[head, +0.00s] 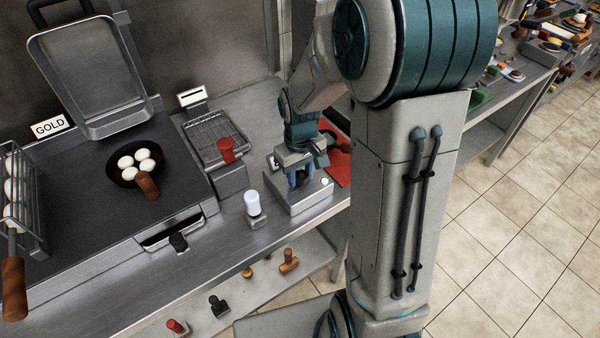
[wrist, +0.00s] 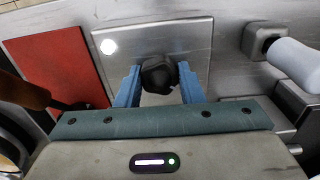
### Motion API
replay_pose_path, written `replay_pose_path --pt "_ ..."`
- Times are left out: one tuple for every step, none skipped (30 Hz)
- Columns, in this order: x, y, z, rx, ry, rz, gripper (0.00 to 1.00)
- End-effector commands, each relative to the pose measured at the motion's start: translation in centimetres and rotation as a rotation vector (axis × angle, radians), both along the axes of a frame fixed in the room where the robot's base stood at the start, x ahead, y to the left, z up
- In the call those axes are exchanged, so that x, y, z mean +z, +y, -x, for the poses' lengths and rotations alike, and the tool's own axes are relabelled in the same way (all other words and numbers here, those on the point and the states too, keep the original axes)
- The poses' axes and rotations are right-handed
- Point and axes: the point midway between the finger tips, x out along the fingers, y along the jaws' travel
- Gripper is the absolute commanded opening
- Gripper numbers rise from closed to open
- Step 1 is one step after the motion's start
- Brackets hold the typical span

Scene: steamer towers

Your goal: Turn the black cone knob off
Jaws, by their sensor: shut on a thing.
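The black cone knob (wrist: 159,72) sits on the face of a silver metal box (wrist: 193,42) in the wrist view. My gripper (wrist: 160,76) has its two blue fingers on either side of the knob, shut on it. In the head view my gripper (head: 298,180) reaches down onto the silver box (head: 306,202), and the knob is hidden there by my gripper. A white round light (wrist: 109,46) shines on the box face; it also shows in the head view (head: 325,181). The knob's turn angle cannot be told.
A white cylinder handle (head: 253,203) stands on a small base left of the box. A wire rack (head: 212,135) with a red cup (head: 226,150) is behind. A red board (head: 340,172) lies right. A black pan (head: 122,174) with several white balls sits on the griddle.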

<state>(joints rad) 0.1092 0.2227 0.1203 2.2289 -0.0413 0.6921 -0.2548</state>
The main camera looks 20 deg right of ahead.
Motion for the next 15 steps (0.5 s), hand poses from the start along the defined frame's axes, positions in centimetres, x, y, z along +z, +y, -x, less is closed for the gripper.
replay_pose_path --pt "0.07 -0.03 -0.01 0.055 -0.001 0.0 0.03" --pt "0.07 -0.04 -0.01 0.092 -0.001 0.0 0.03" --pt "0.09 -0.06 -0.02 0.14 -0.001 0.0 0.03" --pt "0.09 -0.06 -0.02 0.177 -0.001 0.0 0.03" --pt "0.1 -0.05 -0.01 0.214 -0.001 0.0 0.03" --pt "0.09 -0.04 -0.01 0.26 0.0 0.0 0.03" --pt "0.07 -0.03 0.0 0.29 0.0 0.0 0.03" --pt "0.06 -0.04 0.0 0.315 0.0 0.0 0.03" --pt "0.03 -0.05 0.0 0.343 0.0 0.0 0.03" --pt "0.0 -0.05 0.0 0.36 0.0 0.0 0.03" --pt "-0.03 -0.04 0.0 0.371 0.0 0.0 0.03" --pt "-0.06 -0.04 0.0 0.381 0.0 0.001 0.03" --pt "-0.09 -0.04 0.0 0.385 0.0 0.001 0.03" --pt "-0.1 -0.04 -0.01 0.386 0.0 0.001 0.03" --pt "-0.12 -0.03 -0.01 0.386 0.0 0.001 0.03"
